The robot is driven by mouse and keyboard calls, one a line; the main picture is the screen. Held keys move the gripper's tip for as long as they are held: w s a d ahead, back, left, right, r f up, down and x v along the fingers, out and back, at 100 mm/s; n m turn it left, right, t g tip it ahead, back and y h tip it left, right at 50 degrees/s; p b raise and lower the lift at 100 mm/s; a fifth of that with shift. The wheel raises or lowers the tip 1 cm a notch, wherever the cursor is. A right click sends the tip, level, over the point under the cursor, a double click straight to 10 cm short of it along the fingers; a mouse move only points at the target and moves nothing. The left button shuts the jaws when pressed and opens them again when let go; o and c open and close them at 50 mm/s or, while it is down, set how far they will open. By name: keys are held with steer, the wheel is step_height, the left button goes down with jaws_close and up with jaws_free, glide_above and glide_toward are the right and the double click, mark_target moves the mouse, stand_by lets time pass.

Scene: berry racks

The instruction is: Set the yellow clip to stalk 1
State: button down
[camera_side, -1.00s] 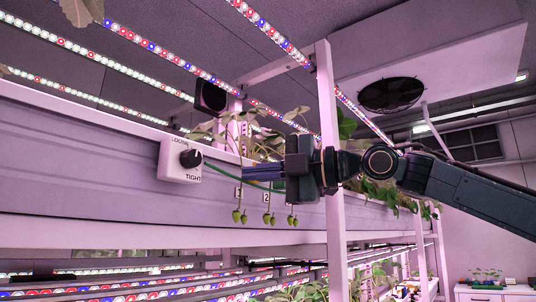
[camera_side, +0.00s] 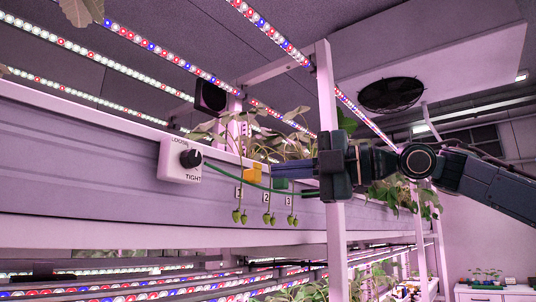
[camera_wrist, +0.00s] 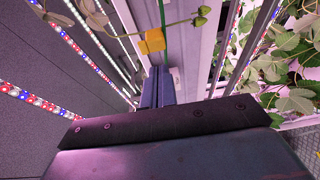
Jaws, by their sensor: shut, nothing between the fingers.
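The yellow clip (camera_side: 252,173) sits on the green wire in front of the gutter, above and between number tags 1 (camera_side: 239,192) and 2 (camera_side: 266,197). In the wrist view the yellow clip (camera_wrist: 153,40) is ahead of my fingers, where a thin stalk with green berries (camera_wrist: 201,16) meets the wire (camera_wrist: 162,15). I cannot tell how fully it encloses them. Berries of stalk 1 (camera_side: 240,216) hang under tag 1. My gripper (camera_side: 277,169) is shut and empty, to the right of the clip and apart from it. Its fingertips also show in the wrist view (camera_wrist: 157,72).
A green block (camera_side: 281,184) is just below my fingers, near tag 3 (camera_side: 290,201). A LOOSE/TIGHT knob box (camera_side: 181,160) is on the gutter (camera_side: 90,150) at left. A pale post (camera_side: 334,240) stands beside my gripper. Leaves (camera_side: 290,145) hang above.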

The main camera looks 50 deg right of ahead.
steer(key=shift+v, duration=1.7)
steer(key=shift+s+d, duration=0.2)
steer(key=shift+s, duration=0.45)
steer(key=shift+f, duration=0.1)
steer(key=w+d+f+m+g+h, duration=0.1)
steer(key=d+f+m+g+h, duration=0.1)
steer(key=f+m, duration=0.65)
steer(key=d+f+m+g+h, duration=0.15)
steer(key=f+m, duration=0.35)
steer(key=f, duration=0.6)
steer(key=s+f+m+g+h, duration=0.1)
steer(key=s+f+m+g, duration=0.3)
steer(key=f, duration=0.7)
steer(key=s+d+f+m+g+h, duration=0.1)
steer(key=s+f+m+g, duration=0.3)
steer(key=s+f, duration=0.3)
step_height(320, 180, down, 5)
steer(key=shift+f, duration=0.1)
